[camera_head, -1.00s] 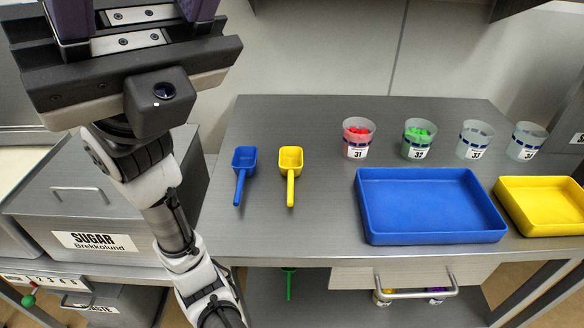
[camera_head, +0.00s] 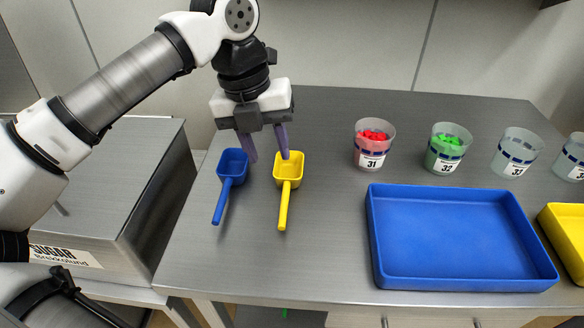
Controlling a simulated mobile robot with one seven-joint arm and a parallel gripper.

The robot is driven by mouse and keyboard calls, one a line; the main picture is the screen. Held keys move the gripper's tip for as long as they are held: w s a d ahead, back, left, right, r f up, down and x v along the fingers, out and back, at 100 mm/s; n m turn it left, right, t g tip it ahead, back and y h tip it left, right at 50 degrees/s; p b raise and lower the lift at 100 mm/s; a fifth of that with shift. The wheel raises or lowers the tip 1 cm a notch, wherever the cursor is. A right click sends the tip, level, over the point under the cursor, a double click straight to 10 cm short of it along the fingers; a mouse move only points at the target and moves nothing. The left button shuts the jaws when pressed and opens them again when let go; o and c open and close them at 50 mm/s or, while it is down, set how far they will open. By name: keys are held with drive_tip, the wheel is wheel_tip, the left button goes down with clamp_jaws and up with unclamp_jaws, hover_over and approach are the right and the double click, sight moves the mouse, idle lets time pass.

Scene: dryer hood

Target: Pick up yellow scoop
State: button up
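The yellow scoop (camera_head: 288,172) lies on the grey metal table (camera_head: 310,262) with its cup toward the back and its handle pointing to the front. The blue scoop (camera_head: 231,167) lies just to its left in a similar pose. My gripper (camera_head: 268,158) points down over the back of the two scoops. Its purple fingers are spread apart and nothing shows between them. The right fingertip appears at the back rim of the yellow cup, the left one near the blue cup. I cannot tell whether either touches.
A blue tray (camera_head: 458,283) lies to the right, with a yellow tray (camera_head: 562,222) beyond it. Cups with red pieces (camera_head: 372,148) and green pieces (camera_head: 446,151) stand behind, beside clear cups (camera_head: 515,154). A sugar bin (camera_head: 150,190) is at the left. The table front is clear.

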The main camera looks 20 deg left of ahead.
sight(284, 200)
drive_tip(key=d+f, duration=0.1)
drive_tip(key=f, duration=0.3)
drive_tip(key=f+p, duration=0.1)
drive_tip(key=f, duration=0.3)
drive_tip(key=d+f+p, duration=0.1)
drive_tip(key=f, duration=0.3)
drive_tip(key=shift+d, duration=0.3)
drive_tip(key=shift+c, duration=0.2)
clamp_jaws()
